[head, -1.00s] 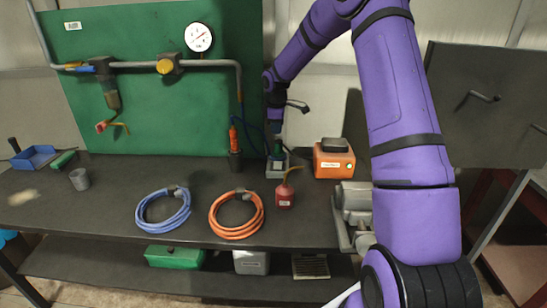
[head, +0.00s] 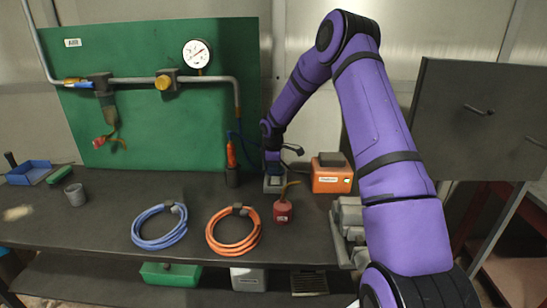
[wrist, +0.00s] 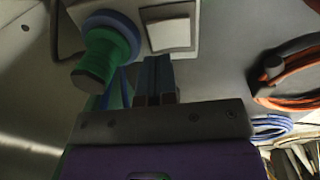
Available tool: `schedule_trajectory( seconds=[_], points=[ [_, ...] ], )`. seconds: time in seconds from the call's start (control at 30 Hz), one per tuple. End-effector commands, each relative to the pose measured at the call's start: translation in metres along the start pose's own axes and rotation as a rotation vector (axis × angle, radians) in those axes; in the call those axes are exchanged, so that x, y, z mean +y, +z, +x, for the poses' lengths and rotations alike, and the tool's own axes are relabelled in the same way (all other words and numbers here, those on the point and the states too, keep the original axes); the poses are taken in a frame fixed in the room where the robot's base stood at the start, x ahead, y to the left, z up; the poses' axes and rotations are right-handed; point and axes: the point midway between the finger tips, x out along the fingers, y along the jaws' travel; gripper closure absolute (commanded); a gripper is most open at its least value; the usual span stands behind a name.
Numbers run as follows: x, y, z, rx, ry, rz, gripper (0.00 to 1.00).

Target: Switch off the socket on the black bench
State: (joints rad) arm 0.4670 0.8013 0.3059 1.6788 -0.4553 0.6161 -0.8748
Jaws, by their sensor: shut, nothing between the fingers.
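The socket (head: 274,188) is a small grey box at the back of the black bench (head: 110,220), left of the orange box. In the wrist view its pale plate shows a square white switch (wrist: 168,34). A green and blue plug (wrist: 104,50) sits in it, left of the switch. My gripper (wrist: 159,58) is shut and empty, its fingertips at the lower edge of the switch in that view. I cannot tell whether they touch it. In the head view my wrist comes down over the socket and hides most of the plug and the fingers.
An orange box (head: 331,178) stands right of the socket and a red oil can (head: 282,211) in front. An orange-handled tool in a dark holder (head: 232,178) is at left. Orange (head: 232,248) and blue hose coils (head: 159,241) lie nearer. A green panel (head: 150,120) rises behind.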

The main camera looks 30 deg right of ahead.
Motion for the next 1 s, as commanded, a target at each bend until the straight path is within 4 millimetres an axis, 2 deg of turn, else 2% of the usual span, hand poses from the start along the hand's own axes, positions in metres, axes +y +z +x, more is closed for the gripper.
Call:
schedule_trajectory(
  seconds=[0.1,0.3,1.0],
  points=[
    [0.000,0.000,0.017,-0.001,-0.001,-0.001,1.00],
    [0.000,0.000,0.030,-0.001,0.000,-0.001,1.00],
    [0.000,0.000,0.036,-0.001,-0.001,-0.001,1.00]
  ],
)
